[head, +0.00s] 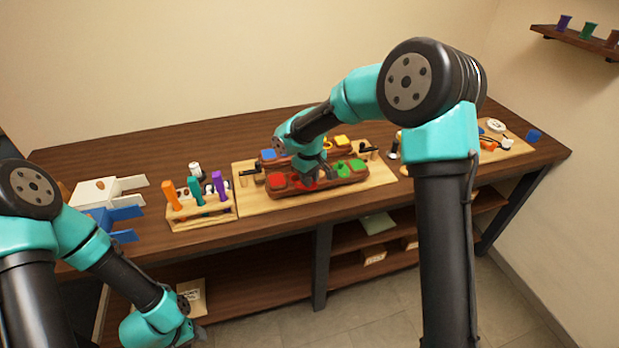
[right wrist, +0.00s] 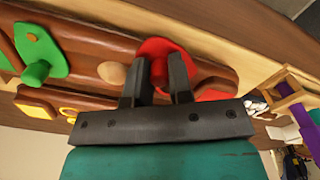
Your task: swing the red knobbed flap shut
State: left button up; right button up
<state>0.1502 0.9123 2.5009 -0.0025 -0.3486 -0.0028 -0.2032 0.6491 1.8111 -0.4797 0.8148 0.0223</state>
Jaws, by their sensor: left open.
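The red flap (right wrist: 152,46) with its red knob (right wrist: 159,72) is on the near wooden block (head: 344,182), towards its left part. My right gripper (head: 313,182) is over it and hides most of it in the head view. In the right wrist view my right gripper (right wrist: 158,88) has one finger on each side of the knob and appears shut on it. More red (right wrist: 214,94) shows beside the right finger. A bare tan round spot (right wrist: 111,72) lies left of the flap. My left gripper (head: 190,334) is open and low at the bottom edge, away from the block, partly cut off.
A green knobbed flap (head: 350,166) is on the same block, to the right. Behind stands another block with blue (head: 268,154) and yellow (head: 341,142) flaps. A rack of colored-handled tools (head: 200,207) stands left of the board (head: 250,205). My right arm crosses above the table.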

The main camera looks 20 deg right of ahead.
grip_shut()
jog(key=shift+w+n, duration=0.15)
jog(key=shift+n, duration=0.25)
jog(key=n, duration=0.2)
jog(key=w+n, duration=0.1)
jog(key=n, duration=0.1)
jog(key=shift+w, duration=0.1)
jog(key=n, duration=0.2)
jog(key=w+n, duration=0.1)
jog(key=n, duration=0.2)
jog(key=shift+w+a+n, duration=0.2)
jog(key=shift+a+n, duration=0.15)
jog(key=shift+n, duration=0.05)
jog(key=n, duration=0.3)
jog(key=w+a+n, duration=0.1)
jog(key=n, duration=0.1)
jog(key=shift+a, duration=0.1)
jog(key=shift+w+a+n, duration=0.1)
jog(key=shift+a+n, duration=0.15)
jog(key=shift+n, duration=0.65)
jog(key=shift+s+a+n, duration=0.1)
jog(key=shift+a+n, duration=0.1)
jog(key=shift+n, duration=0.7)
jog(key=shift+w+a+n, duration=0.1)
jog(key=shift+a+n, duration=0.15)
jog(key=shift+n, duration=0.65)
